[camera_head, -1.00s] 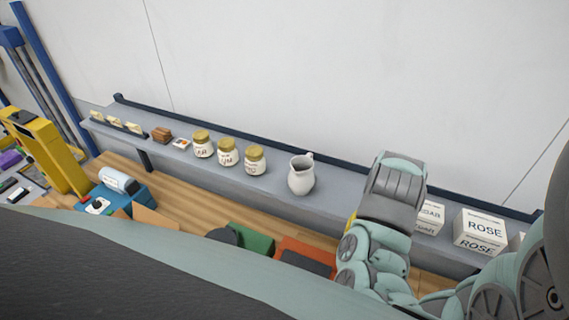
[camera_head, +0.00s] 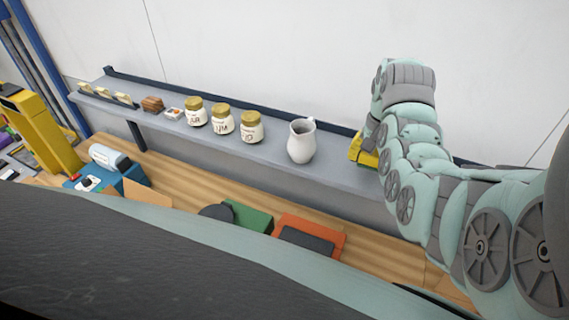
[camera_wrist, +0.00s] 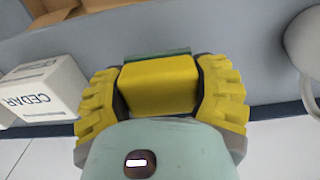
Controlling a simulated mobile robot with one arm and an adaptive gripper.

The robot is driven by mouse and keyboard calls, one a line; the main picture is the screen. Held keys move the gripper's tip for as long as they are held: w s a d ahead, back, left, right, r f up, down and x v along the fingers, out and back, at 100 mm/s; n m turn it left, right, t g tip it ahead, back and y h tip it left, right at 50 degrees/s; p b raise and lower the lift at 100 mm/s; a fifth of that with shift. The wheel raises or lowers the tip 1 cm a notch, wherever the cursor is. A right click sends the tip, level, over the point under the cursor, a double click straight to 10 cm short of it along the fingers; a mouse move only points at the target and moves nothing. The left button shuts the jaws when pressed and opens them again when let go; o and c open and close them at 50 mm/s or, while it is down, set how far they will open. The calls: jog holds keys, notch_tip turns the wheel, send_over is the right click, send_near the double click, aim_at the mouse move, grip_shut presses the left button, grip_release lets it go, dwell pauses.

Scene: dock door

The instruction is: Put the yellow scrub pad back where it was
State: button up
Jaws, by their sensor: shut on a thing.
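The yellow scrub pad (camera_wrist: 160,88) is a yellow block with a green layer along its far edge in the wrist view. My gripper (camera_wrist: 163,80) is shut on it, with a ribbed yellow finger on each side. The grey shelf (camera_wrist: 200,28) lies behind the pad in that view; whether the pad touches it I cannot tell. In the head view my arm hides most of my gripper (camera_head: 362,150), and only a yellow patch shows, right of the white jug (camera_head: 301,142) and by the shelf (camera_head: 200,150).
A white CEDAR box (camera_wrist: 42,88) stands left of the gripper in the wrist view; the jug's edge (camera_wrist: 306,45) is at right. Several gold-lidded jars (camera_head: 222,120) stand further left on the shelf. Below are an orange tray (camera_head: 325,232) and a green item (camera_head: 250,217).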

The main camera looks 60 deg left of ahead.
aim_at(367, 173)
jog(key=shift+w+a+f, duration=0.1)
jog(key=shift+a, duration=0.2)
jog(key=shift+p, duration=0.3)
jog(key=shift+f+p, duration=0.5)
jog(key=shift+p, duration=0.55)
jog(key=shift+f+p, duration=0.7)
jog(key=shift+f, duration=0.5)
jog(key=shift+f+b, duration=0.2)
jog(key=shift+b, duration=0.1)
jog(key=o, duration=1.3)
jog(key=shift+w+r, duration=0.1)
